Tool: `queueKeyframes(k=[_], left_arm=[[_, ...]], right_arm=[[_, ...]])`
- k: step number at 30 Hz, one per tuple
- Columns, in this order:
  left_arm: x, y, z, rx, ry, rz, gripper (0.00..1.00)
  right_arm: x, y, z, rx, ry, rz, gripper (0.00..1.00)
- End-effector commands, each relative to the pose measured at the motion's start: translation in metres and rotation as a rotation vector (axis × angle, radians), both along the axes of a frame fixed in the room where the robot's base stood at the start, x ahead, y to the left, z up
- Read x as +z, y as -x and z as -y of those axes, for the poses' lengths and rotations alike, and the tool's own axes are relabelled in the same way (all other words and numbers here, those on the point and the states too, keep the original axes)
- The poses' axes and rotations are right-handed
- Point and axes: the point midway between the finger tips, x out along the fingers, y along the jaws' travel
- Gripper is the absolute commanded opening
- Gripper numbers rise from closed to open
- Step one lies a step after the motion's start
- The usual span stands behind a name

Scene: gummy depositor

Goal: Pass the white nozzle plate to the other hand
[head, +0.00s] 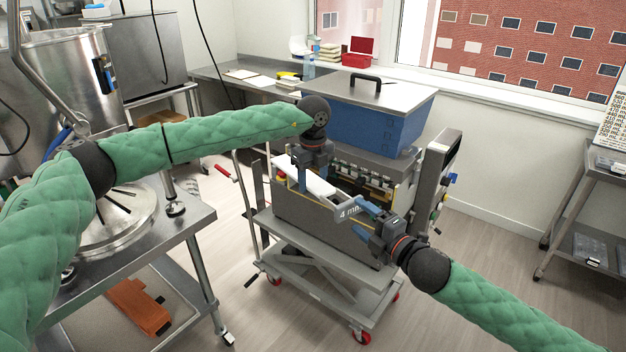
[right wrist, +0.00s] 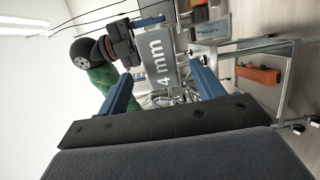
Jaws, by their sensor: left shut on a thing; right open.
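The white nozzle plate (head: 319,187) is held in the air above the depositor's front, its "4 mm" end pointing toward my right gripper. My left gripper (head: 311,170) is shut on the plate's far part, seen from above in the head view. My right gripper (head: 362,211) is open at the "4 mm" end. In the right wrist view, the plate's grey-looking "4 mm" end (right wrist: 161,64) shows between the two blue fingers, with space on both sides. I cannot tell how deep it sits between them. My left gripper (right wrist: 122,42) also shows there, behind the plate.
The depositor (head: 325,226) stands on a wheeled lift cart (head: 330,272), with a blue hopper (head: 375,125) behind. A steel table (head: 185,222) with a round lid stands at left. A shelf cart (head: 585,205) is at far right. Floor between is clear.

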Motion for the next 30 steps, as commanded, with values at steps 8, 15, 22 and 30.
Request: queueKeyframes(k=[8, 15, 22, 30], left_arm=[[0.001, 0.0, 0.0, 0.0, 0.001, 0.001, 0.22], [0.0, 0.0, 0.0, 0.0, 0.001, 0.001, 0.22], [0.0, 0.0, 0.0, 0.0, 0.001, 0.001, 0.22], [0.0, 0.0, 0.0, 0.0, 0.001, 0.001, 0.22]], right_arm=[[-0.001, 0.03, 0.025, 0.0, 0.001, -0.001, 0.67], [-0.004, 0.041, 0.033, 0.001, 0.0, -0.005, 0.67], [-0.048, 0.065, 0.023, 0.009, -0.022, -0.089, 0.67], [-0.114, 0.106, -0.013, -0.004, -0.148, -0.242, 0.67]])
